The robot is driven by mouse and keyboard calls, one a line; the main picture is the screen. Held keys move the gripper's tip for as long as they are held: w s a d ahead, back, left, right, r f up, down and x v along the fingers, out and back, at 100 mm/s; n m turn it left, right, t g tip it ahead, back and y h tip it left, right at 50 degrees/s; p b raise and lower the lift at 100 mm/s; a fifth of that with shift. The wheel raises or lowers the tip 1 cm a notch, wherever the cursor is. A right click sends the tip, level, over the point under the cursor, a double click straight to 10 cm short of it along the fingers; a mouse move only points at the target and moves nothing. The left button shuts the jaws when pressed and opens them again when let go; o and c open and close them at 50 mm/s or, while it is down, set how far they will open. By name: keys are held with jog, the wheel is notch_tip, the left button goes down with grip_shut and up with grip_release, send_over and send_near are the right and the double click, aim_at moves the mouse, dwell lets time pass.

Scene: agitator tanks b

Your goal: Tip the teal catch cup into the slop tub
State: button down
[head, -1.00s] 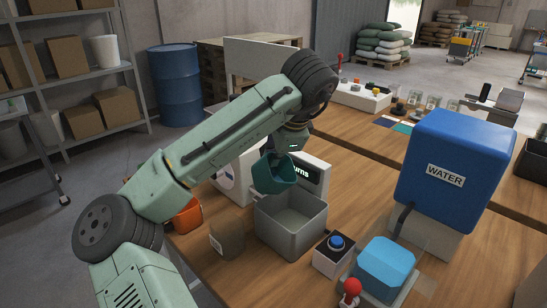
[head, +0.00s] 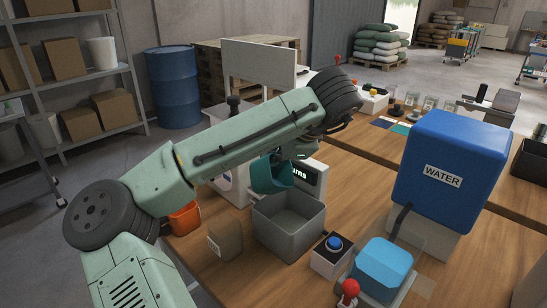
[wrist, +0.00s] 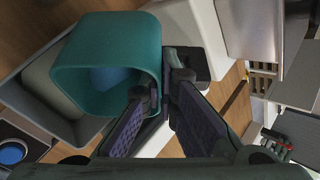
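The teal catch cup (head: 270,175) is off the table, tilted, just above the back left of the slop tub. In the wrist view the cup (wrist: 152,52) shows its open mouth, with a blue patch inside. My gripper (head: 298,150) is at the cup's right side in the head view. In the wrist view its fingers (wrist: 165,85) are closed together at the cup's side; their exact contact is partly hidden. The slop tub (head: 289,240) is a grey, square, open box on the wooden table, with no contents visible. Its wall (wrist: 85,132) shows beneath the cup in the wrist view.
A box with a blue button (head: 334,243) stands right of the tub. A light blue block (head: 383,262), a red-knobbed lever (head: 348,290) and a blue WATER tank (head: 450,170) are further right. A brown container (head: 225,241) and an orange bucket (head: 184,218) are left of the tub.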

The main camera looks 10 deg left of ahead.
jog(key=shift+d+y, duration=0.15)
jog(key=shift+y, duration=0.35)
jog(key=shift+s+d+t+y+b, duration=0.1)
jog(key=shift+d+t+y+b, duration=0.15)
jog(key=shift+t+y, duration=0.2)
dwell(0.3)
jog(key=shift+d+y+b, duration=0.2)
jog(key=shift+y+b, duration=0.2)
jog(key=shift+y, duration=0.15)
jog(key=shift+s+f+m, duration=0.1)
jog(key=shift+f+m, duration=0.05)
jog(key=shift+m, duration=0.15)
jog(key=shift+d+t+y+b, duration=0.2)
jog(key=shift+t+y+b, duration=0.15)
jog(key=shift+y+b, duration=0.2)
